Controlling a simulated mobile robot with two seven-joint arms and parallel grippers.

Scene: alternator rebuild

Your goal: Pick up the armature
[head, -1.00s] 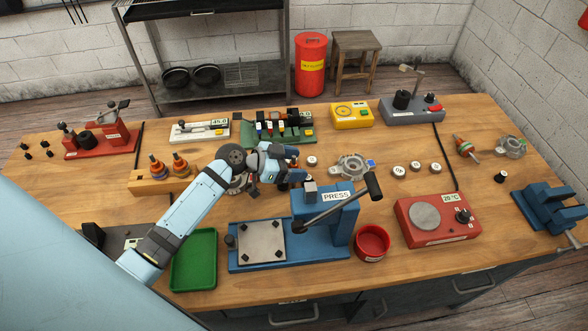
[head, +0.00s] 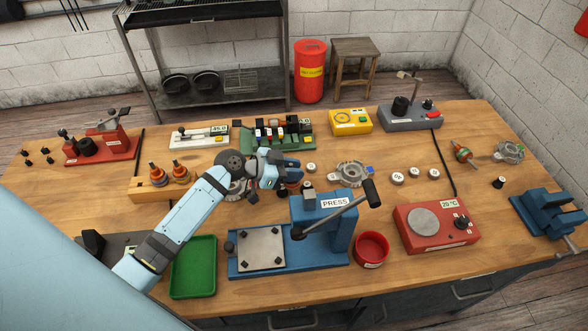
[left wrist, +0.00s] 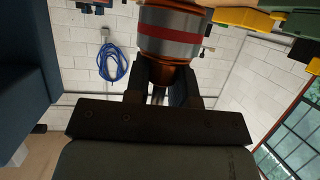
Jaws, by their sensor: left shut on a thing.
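My left gripper (head: 291,172) is over the middle of the bench, behind the blue press (head: 322,225). In the left wrist view its two dark fingers (left wrist: 160,88) are shut on the copper-coloured end of an armature (left wrist: 172,30), which has a grey body with a red band. The armature's far end is cut off by the frame's top edge. In the head view the held part is mostly hidden by the gripper. Two more armature-like parts stand upright in a wooden block (head: 150,188), and another (head: 461,151) lies at the right. My right gripper is not in view.
A green fixture (head: 262,142) stands behind the gripper. A metal housing (head: 350,174) lies to its right. A green tray (head: 193,266), a red bowl (head: 371,247) and a red heater (head: 437,222) are along the front.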

